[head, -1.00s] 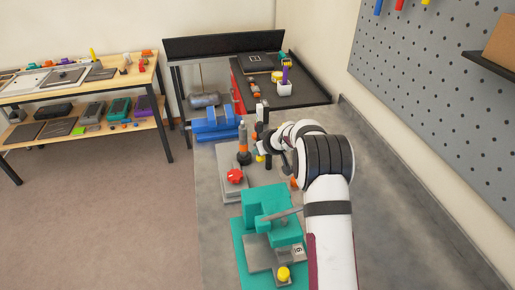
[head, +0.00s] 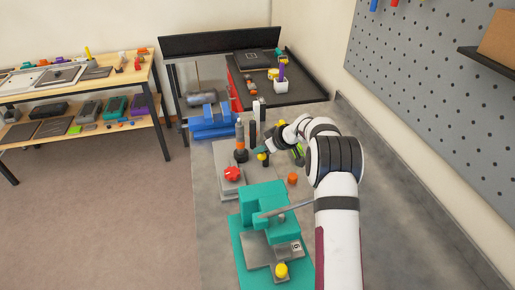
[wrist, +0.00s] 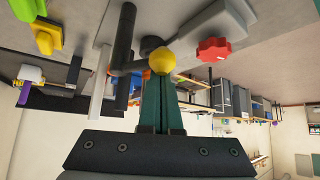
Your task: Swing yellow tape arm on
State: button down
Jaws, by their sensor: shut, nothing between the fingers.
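A yellow ball-shaped knob (wrist: 162,60) sits on a short dark bar beside an upright black post (wrist: 124,50) in the wrist view. In the head view the yellow knob (head: 262,157) shows small, low beside my gripper (head: 258,149). My gripper's teal fingers (wrist: 159,82) are together and empty, with the tips right at the knob. I cannot tell whether they touch it. No strip of yellow tape can be made out.
A post with an orange band (head: 240,148) and a red knob (head: 233,174) stand to the left. A teal fixture (head: 262,208) is in front. Blue blocks (head: 212,122) lie behind. A small orange piece (head: 292,178) is near my arm. The bench's right side is clear.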

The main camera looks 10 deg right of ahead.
jog(key=shift+s+d+n+g+y, duration=0.3)
jog(key=shift+d+n+g+y, duration=0.3)
jog(key=shift+n, duration=0.6)
jog(key=shift+s+d, duration=0.2)
jog(key=shift+d, duration=0.5)
